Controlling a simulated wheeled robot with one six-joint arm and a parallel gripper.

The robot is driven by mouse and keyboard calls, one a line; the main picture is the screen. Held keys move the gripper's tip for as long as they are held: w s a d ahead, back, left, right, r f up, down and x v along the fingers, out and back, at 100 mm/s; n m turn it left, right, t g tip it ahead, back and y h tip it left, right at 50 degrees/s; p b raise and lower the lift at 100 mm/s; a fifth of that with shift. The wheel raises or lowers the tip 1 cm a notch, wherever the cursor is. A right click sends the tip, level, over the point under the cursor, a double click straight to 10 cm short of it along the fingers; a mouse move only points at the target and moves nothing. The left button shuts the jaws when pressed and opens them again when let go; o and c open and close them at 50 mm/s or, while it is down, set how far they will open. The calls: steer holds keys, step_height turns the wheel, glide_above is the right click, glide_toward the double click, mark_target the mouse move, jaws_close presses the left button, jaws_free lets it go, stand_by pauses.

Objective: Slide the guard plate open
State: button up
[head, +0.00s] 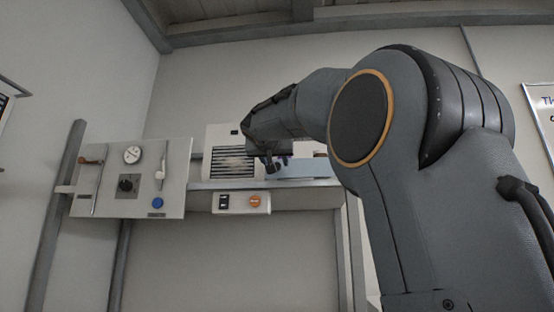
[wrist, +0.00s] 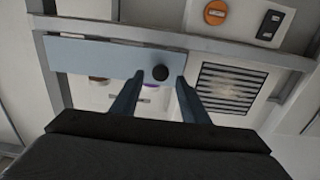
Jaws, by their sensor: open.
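The guard plate (wrist: 90,55) is a long light blue panel with a round black knob (wrist: 160,73) near one end, in the wrist view. In the head view the plate (head: 312,168) shows partly behind my arm, above the rail. My gripper (wrist: 155,82) is open and empty, its two fingers pointing at the plate with the knob between the tips in the picture. I cannot tell whether the fingers touch the plate or knob. In the head view my gripper (head: 275,165) is at the plate's left end, with the knob not clearly visible.
A white unit with a slatted vent (wrist: 228,88) is beside the plate. A small box with an orange button (head: 255,201) and black switch hangs under the rail. A control panel (head: 170,180) with levers, gauge and blue button stands at left. Small brown and purple items show past the plate's edge.

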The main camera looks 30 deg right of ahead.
steer(key=shift+p+x, duration=0.6)
steer(key=shift+x, duration=0.9)
jaws_close()
